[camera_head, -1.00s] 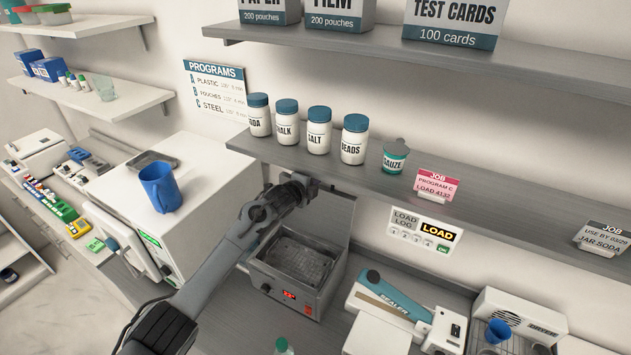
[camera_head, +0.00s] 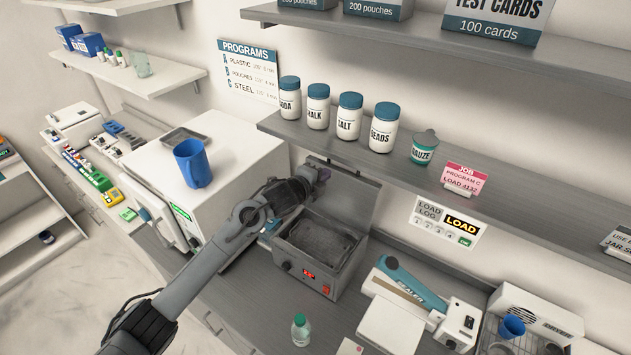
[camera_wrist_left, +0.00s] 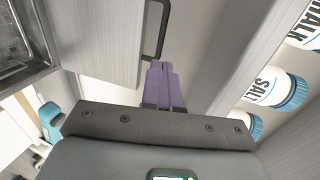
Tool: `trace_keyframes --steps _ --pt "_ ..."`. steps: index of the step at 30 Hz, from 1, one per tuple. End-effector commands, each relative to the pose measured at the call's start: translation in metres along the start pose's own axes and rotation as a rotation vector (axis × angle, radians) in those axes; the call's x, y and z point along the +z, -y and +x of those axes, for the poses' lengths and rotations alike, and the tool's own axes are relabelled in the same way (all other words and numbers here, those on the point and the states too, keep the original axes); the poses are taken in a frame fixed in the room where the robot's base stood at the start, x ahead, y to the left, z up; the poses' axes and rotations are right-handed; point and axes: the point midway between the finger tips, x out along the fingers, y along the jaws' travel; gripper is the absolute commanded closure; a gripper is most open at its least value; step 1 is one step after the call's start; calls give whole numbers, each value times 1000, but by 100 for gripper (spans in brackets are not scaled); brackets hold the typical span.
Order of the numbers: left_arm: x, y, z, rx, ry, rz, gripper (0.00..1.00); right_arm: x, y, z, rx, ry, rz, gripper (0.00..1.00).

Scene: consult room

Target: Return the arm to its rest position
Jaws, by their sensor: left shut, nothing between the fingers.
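My left arm comes in from the lower left of the head view, and its gripper (camera_head: 322,176) is at the raised lid of the steel bath (camera_head: 310,262), below the shelf of jars. In the left wrist view the purple fingers (camera_wrist_left: 163,85) are together with nothing between them. The lid's dark handle (camera_wrist_left: 156,35) is just beyond the fingertips; whether they touch it I cannot tell. The bath's lid (camera_head: 350,195) stands open and its basin shows. My right gripper is not in view.
White jars (camera_head: 349,116) and a gauze pot (camera_head: 424,147) stand on the shelf above. A white machine with a blue mug (camera_head: 192,163) on top is left of the bath. A sealer (camera_head: 400,290), a drier (camera_head: 535,320) and a small bottle (camera_head: 300,329) are to the right and front.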

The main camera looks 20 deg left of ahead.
Motion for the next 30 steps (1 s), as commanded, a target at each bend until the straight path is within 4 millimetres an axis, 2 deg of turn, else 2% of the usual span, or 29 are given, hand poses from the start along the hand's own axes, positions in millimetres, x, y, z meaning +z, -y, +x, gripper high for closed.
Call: trace_keyframes --steps 6,13,17,20,23,25,28,30 --pt "0 -1 -24 -1 0 2 100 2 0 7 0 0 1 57" --pt "0 -2 -35 1 0 0 100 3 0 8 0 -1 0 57" --pt "-1 -20 -35 28 -2 -4 100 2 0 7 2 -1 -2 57" --pt "-8 -53 -35 76 -11 -17 100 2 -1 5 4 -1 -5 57" --pt "-20 -106 -38 150 -26 -44 100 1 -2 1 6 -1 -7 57" --pt "-37 -150 -47 208 -49 -74 100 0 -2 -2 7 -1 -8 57" --pt "-72 -211 -74 282 -88 -137 100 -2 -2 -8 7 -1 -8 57" --pt "-96 -247 -100 334 -99 -193 100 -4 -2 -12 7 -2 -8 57"
